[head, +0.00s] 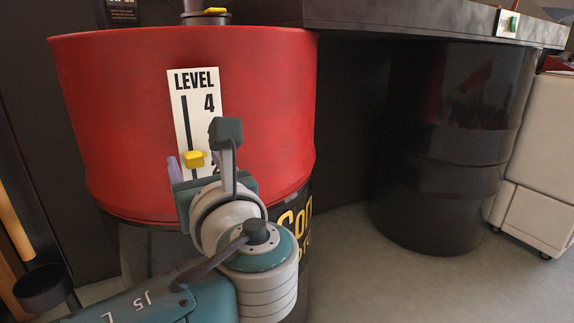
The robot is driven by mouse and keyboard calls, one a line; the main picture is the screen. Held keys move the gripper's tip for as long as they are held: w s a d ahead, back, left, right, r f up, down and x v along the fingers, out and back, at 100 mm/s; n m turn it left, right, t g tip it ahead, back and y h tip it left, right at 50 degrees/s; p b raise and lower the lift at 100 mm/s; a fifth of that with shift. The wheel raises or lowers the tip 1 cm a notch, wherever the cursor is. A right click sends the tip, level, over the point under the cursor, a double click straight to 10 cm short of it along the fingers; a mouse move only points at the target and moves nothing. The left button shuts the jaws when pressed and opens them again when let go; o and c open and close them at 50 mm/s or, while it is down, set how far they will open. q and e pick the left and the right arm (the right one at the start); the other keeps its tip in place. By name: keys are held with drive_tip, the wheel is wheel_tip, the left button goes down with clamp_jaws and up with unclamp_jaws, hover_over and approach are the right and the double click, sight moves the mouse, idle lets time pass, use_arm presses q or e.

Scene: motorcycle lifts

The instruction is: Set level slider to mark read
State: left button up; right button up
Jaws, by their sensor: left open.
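The level slider is a white plate (181,103) headed LEVEL on the red upper part of a drum (265,110). It has a dark vertical slot and a 4 near the top; a lower number is mostly hidden by my arm. The yellow slider knob (194,158) sits in the lower part of the visible slot, well below the 4. My left gripper (193,168) is open at the knob, with a purple finger to the knob's left. The other finger is mostly hidden, and I cannot tell whether either touches the knob. My right gripper is out of view.
A dark bench top (400,19) reaches right from the drum, with a small plate bearing a green switch (514,23) on its edge. A black drum (445,140) stands beneath it. A pale cabinet (542,150) is at the far right. Another yellow piece (215,11) is above the red drum.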

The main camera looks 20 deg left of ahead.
use_arm(q)
clamp_jaws()
idle(0.6)
idle(0.9)
